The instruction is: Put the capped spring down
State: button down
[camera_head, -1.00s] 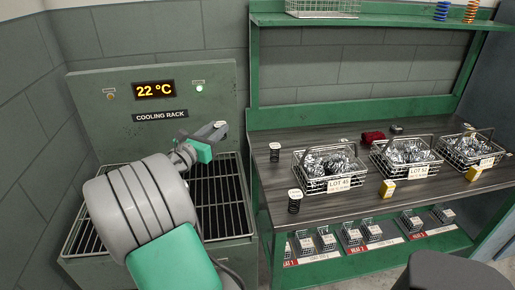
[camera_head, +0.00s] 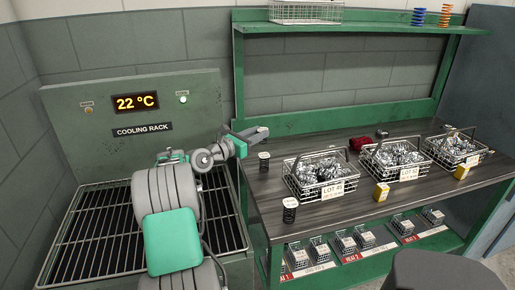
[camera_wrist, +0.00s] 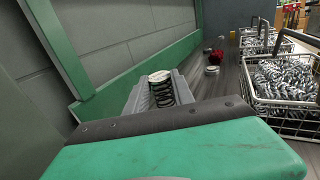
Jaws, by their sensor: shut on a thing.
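The capped spring, dark coils under a white cap (camera_wrist: 161,77), is between the grey fingers of my gripper (camera_wrist: 158,95) in the wrist view. My gripper is shut on it. In the head view my gripper (camera_head: 252,134) is over the far left end of the dark workbench (camera_head: 340,140), beside the cooling rack. The held spring is hidden there, and the gap below it cannot be judged. Two other capped springs stand on the bench: one (camera_head: 264,162) just below my gripper in the picture, one (camera_head: 290,209) near the front edge.
Wire baskets of springs stand along the bench: LOT 45 (camera_head: 321,192), LOT 52 (camera_head: 405,176) and another (camera_head: 468,160). A red object (camera_head: 360,143) lies behind them. The cooling rack (camera_head: 85,235) has an empty grate and reads 22 °C.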

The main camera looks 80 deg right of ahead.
jog(key=d+f, duration=0.2)
jog(key=f, duration=0.1)
jog(key=shift+w+d+f, duration=0.1)
jog(key=shift+w+d, duration=0.15)
jog(key=shift+w, duration=0.1)
jog(key=f, duration=0.1)
jog(key=f+b, duration=0.1)
jog(key=f, duration=0.1)
jog(key=shift+d+f, duration=0.2)
jog(key=shift+f, duration=0.05)
jog(key=shift+r, duration=0.1)
jog(key=c, duration=1.1)
grip_release()
jog(key=shift+w+a, duration=0.15)
jog(key=v, duration=1.1)
jog(key=shift+w+a+p, duration=0.15)
jog(key=shift+a+p, duration=0.2)
jog(key=shift+a, duration=0.05)
